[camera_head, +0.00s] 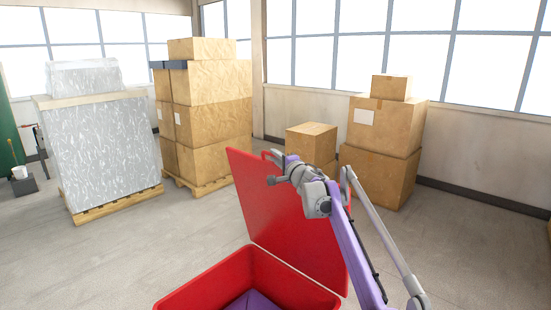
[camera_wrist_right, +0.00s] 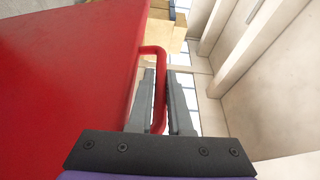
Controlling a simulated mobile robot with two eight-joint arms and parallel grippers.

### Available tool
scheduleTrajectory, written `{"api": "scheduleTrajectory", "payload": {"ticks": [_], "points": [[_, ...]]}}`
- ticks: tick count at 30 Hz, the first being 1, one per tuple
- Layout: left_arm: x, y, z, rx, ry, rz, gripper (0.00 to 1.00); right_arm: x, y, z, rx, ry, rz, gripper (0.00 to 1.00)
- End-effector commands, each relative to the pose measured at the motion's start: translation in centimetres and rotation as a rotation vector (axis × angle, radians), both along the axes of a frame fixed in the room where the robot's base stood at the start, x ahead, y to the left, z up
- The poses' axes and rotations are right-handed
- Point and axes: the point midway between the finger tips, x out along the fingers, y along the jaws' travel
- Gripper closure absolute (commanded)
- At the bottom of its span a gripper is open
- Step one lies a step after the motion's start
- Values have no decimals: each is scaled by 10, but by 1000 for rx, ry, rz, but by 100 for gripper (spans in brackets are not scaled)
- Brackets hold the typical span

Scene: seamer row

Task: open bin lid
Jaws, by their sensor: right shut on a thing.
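The red bin (camera_head: 215,283) stands at the bottom of the head view. Its red lid (camera_head: 285,215) is raised, tilted up from the bin's right side, and the bin's inside shows. Something purple lies inside the bin (camera_head: 254,300). My right gripper (camera_head: 274,168) is at the lid's top edge. In the right wrist view my right gripper (camera_wrist_right: 166,98) is shut on the red lid handle (camera_wrist_right: 161,90), a bent bar between its two grey fingers. The lid's red face (camera_wrist_right: 65,75) fills the left of that view. My left gripper is not in view.
A pallet of stacked cartons (camera_head: 212,110) and a wrapped grey load on a pallet (camera_head: 100,150) stand behind the bin at the left. Several cardboard boxes (camera_head: 380,150) stand by the wall at the right. The floor left of the bin is clear.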

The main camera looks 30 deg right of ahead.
Motion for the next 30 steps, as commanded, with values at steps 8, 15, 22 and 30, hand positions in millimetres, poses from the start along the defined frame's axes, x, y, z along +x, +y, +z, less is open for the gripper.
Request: {"api": "scheduleTrajectory", "payload": {"ticks": [8, 15, 22, 30], "points": [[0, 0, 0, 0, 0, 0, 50, 0, 1, 0, 0, 0, 1, 53], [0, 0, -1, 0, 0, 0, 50, -1, 1, 0, 0, 0, 1, 53], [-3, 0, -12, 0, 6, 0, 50, -23, 1, -2, 0, 1, 0, 53], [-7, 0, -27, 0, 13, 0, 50, -72, 3, -3, 0, 0, 0, 53]]}}
